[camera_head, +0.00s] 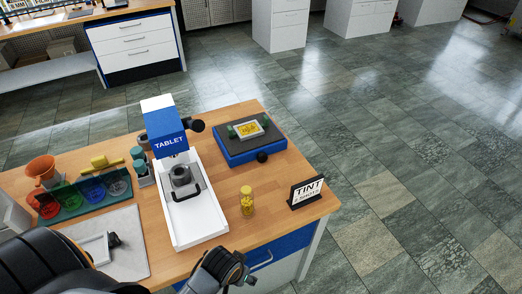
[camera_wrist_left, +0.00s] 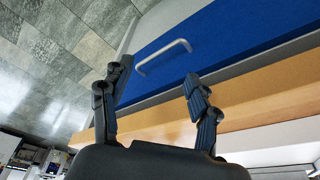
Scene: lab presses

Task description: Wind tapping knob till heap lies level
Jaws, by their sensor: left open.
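The tapping stand (camera_head: 235,150) at the back right of the bench has a blue base and a dark top plate. A small light tray with a yellow heap (camera_head: 249,129) sits on it between green holders. I cannot tell whether the heap is level. A black knob (camera_head: 262,157) sticks out of the base's front side. My left gripper (camera_head: 243,268) is low at the bench's front edge, well away from the knob. In the left wrist view the gripper (camera_wrist_left: 156,78) is open and empty, with the blue drawer front beyond it. My right gripper is not in view.
A blue and white tablet press (camera_head: 165,135) stands mid-bench, left of the stand. A yellow-filled bottle (camera_head: 247,203) and a TINT sign (camera_head: 307,192) stand in front of the stand. A drawer handle (camera_wrist_left: 163,57) faces the left gripper.

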